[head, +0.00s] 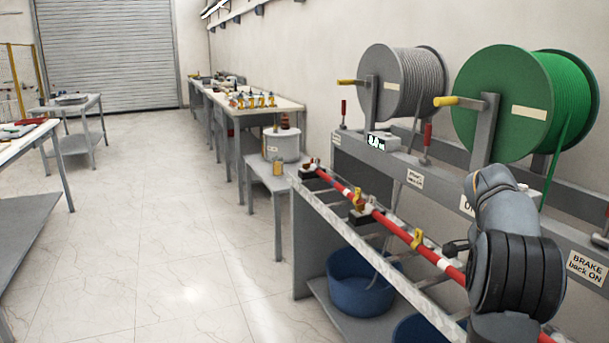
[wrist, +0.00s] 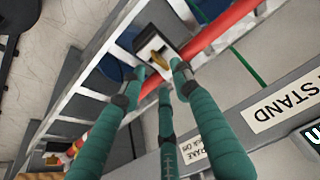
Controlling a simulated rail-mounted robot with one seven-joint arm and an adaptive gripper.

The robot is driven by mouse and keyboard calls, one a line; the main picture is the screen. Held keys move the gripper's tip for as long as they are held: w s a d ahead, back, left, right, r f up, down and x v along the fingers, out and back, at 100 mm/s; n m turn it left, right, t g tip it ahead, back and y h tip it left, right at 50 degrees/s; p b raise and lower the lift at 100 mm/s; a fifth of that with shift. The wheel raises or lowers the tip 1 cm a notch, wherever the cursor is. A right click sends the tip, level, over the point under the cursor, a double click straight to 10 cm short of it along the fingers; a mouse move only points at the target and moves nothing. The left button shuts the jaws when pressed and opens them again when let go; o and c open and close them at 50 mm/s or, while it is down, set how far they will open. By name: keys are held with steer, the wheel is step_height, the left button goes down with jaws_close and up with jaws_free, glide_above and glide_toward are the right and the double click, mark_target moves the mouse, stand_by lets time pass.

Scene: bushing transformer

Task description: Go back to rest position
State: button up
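My gripper (wrist: 157,78) shows in the wrist view as teal jointed fingers. Their tips are spread apart with nothing held between them. Beyond the tips are a red bar (wrist: 233,27) and a pale block with a yellow part (wrist: 155,50). I cannot tell whether any finger touches them. In the head view my arm reaches over the near end of the cable stand (head: 345,148), in front of part of the red bar (head: 395,227). My gripper's fingers cannot be made out there.
A grey cable reel (head: 385,85) and a green cable reel (head: 505,105) stand above the stand. Blue tubs (head: 360,290) sit below the bar. Workbenches (head: 235,110) line the wall at the back.

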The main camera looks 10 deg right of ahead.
steer(key=x, duration=0.4)
steer(key=shift+f, duration=0.1)
steer(key=shift+d+f+n, duration=0.2)
steer(key=shift+d+n, duration=0.05)
steer(key=shift+n, duration=0.15)
steer(key=n+t, duration=0.1)
steer(key=n, duration=0.1)
steer(key=shift+s+n+y, duration=0.15)
steer(key=shift+n+y, duration=0.15)
steer(key=n, duration=0.2)
steer(key=n+t+y+p, duration=0.1)
steer(key=n, duration=0.1)
steer(key=shift+d+r+t, duration=0.1)
steer(key=shift+d+t, duration=0.1)
steer(key=shift+t, duration=0.1)
steer(key=n+y+p, duration=0.1)
steer(key=n, duration=0.2)
steer(key=n+y+p, duration=0.1)
steer(key=n+p, duration=0.1)
steer(key=n, duration=0.1)
steer(key=shift+d+n+t, duration=0.15)
steer(key=shift+n+t, duration=0.15)
steer(key=shift+t, duration=0.1)
